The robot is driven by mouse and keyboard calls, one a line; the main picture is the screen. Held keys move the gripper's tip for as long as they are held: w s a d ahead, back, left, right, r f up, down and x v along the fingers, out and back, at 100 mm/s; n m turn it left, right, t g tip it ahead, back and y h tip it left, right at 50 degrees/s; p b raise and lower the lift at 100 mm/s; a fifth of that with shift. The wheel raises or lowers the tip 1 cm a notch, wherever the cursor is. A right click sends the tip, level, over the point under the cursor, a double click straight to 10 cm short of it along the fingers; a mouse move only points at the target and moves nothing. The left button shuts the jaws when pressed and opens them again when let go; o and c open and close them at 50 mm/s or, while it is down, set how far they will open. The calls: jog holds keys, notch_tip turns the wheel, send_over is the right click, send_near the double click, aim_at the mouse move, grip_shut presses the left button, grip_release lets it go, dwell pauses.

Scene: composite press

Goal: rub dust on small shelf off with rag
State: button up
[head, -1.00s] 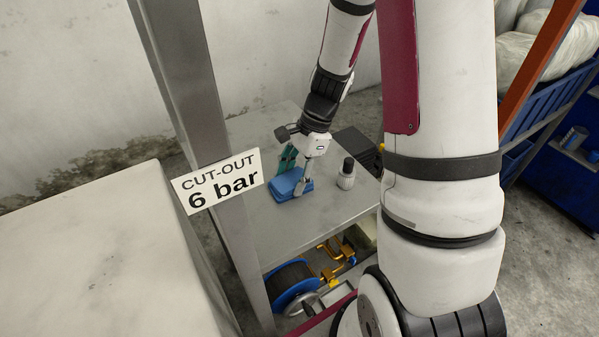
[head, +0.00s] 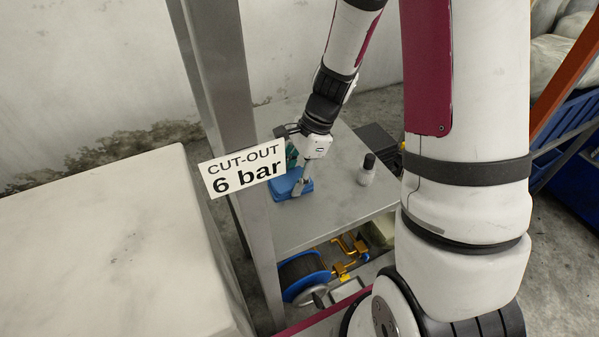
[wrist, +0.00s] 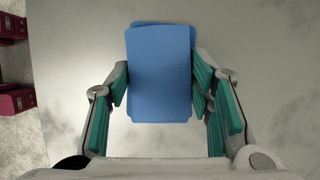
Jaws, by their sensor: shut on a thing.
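The blue rag (head: 287,186) is a folded block on the grey top of the small shelf (head: 325,211). In the wrist view the rag (wrist: 160,75) sits between the green finger pads of my gripper (wrist: 161,88), which is shut on it. The gripper (head: 298,180) points down at the shelf top in the head view. Faint dark smudges of dust (wrist: 262,132) show on the pale surface beside the rag in the wrist view. Whether the rag presses on the surface is hard to tell.
A white bottle with a black cap (head: 367,170) stands right of the rag. A metal post with a "CUT-OUT 6 bar" sign (head: 242,172) rises at the shelf's left. A black box (head: 377,141) lies behind the bottle. A blue reel (head: 303,277) is on the lower level.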

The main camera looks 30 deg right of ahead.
jog(key=shift+a, duration=0.2)
notch_tip(320, 180, up, 2)
jog(key=shift+s+r+p, duration=0.1)
jog(key=shift+p, duration=0.8)
jog(key=shift+r+p, duration=1.6)
jog(key=shift+r, duration=0.8)
jog(key=o, duration=0.3)
jog(key=c, duration=0.3)
jog(key=shift+f+b, duration=1.45)
jog(key=shift+f, duration=1.4)
jog(key=shift+f+b, duration=0.35)
jog(key=shift+f, duration=0.3)
